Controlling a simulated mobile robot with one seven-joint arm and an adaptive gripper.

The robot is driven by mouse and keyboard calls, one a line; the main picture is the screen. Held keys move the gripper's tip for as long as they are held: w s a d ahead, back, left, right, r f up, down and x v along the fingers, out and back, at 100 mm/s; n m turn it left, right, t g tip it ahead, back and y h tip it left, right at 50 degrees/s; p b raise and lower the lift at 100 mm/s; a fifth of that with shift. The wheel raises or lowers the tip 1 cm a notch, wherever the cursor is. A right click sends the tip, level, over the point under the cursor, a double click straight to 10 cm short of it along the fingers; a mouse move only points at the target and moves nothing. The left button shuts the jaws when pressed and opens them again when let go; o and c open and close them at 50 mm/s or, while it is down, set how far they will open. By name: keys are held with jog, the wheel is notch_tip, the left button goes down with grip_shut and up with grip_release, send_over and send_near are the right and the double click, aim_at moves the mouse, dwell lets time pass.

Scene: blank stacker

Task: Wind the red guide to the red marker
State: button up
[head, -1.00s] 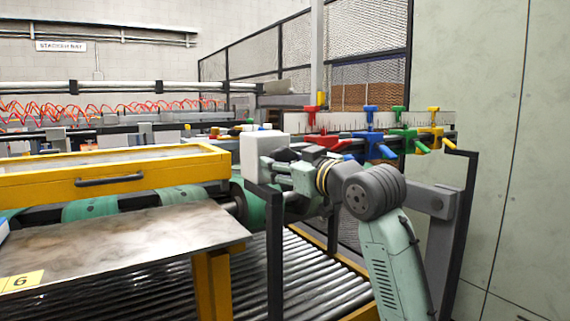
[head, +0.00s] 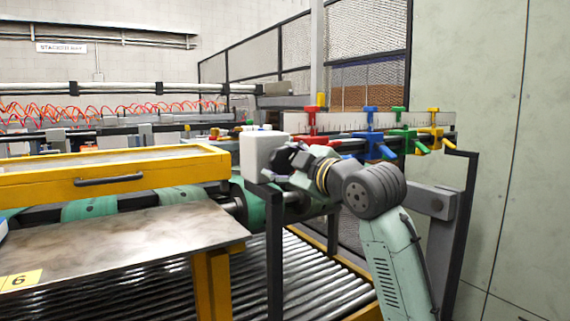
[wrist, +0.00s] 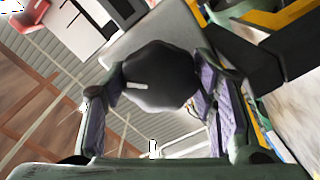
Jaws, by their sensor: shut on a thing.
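My gripper (wrist: 155,100) is shut on a black knob (wrist: 158,76) with a white pointer line, one finger on each side. The knob sits at a light grey box; the box (head: 262,150) shows in the head view left of my wrist. In the head view my wrist hides the knob. The red guide (head: 318,140) is just behind and above my wrist, below the white ruled scale. A red marker (head: 312,118) stands on the scale, roughly above the red guide. A red block (wrist: 34,20) also shows at the wrist view's upper left.
Blue (head: 377,147), green (head: 404,140) and yellow (head: 434,140) guides stand along the rail to the right. Rollers (head: 300,275) lie below, and a metal table (head: 120,245) is at the left.

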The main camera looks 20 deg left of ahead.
jog(key=shift+n, duration=0.3)
jog(key=o, duration=1.2)
jog(key=shift+f, duration=0.1)
